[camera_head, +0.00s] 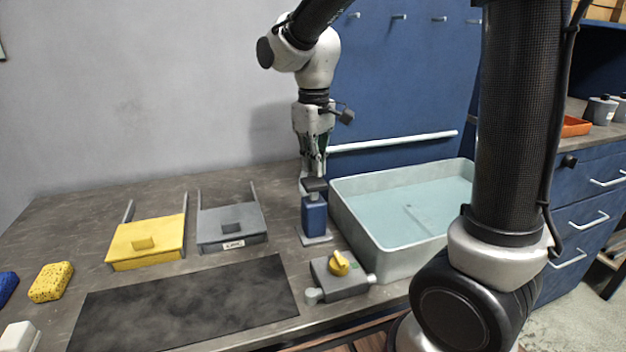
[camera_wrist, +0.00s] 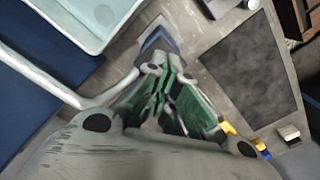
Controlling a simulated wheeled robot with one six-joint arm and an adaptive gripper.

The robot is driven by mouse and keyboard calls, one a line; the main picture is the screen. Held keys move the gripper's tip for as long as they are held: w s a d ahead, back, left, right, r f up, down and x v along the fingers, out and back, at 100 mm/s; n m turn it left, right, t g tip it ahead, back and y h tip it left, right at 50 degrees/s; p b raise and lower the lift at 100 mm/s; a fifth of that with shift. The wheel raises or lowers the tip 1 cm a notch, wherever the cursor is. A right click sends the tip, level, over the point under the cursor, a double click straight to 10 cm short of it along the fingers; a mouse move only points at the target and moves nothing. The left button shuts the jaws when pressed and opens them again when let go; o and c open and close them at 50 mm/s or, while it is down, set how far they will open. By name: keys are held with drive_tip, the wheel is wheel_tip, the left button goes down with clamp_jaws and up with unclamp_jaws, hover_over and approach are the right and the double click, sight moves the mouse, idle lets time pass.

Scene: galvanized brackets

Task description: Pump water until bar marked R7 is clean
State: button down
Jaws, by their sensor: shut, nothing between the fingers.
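A blue pump (camera_head: 314,218) with a dark flat top stands upright on a small plate, left of a pale basin (camera_head: 350,222) of water. My gripper (camera_head: 313,174) points down just above the pump top, shut and empty; I cannot tell whether it touches. In the wrist view the shut fingers (camera_wrist: 165,88) show green pads, with the blue pump (camera_wrist: 158,42) beyond their tips. A faint thin shape lies in the basin's water, too unclear to name. I cannot read an R7 mark on any bar.
A grey valve block (camera_head: 345,284) with a yellow knob sits in front of the pump. A yellow box (camera_head: 147,240), a labelled grey box (camera_head: 232,226), a dark mat (camera_head: 185,305) and a yellow sponge (camera_head: 50,282) lie left. A white rail (camera_head: 392,142) runs behind the basin.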

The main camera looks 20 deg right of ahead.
drive_tip(key=shift+r, duration=0.1)
drive_tip(key=shift+r, duration=2.9)
drive_tip(key=shift+w, duration=0.1)
drive_tip(key=s+d+m+t, duration=0.2)
drive_tip(key=s+d+m, duration=0.1)
drive_tip(key=s+d, duration=0.4)
drive_tip(key=s+d+m+t, duration=0.2)
drive_tip(key=s+d, duration=0.6)
drive_tip(key=s, duration=0.4)
drive_tip(key=shift+r+m, duration=0.15)
drive_tip(key=shift+m, duration=0.35)
drive_tip(key=shift+s, duration=0.1)
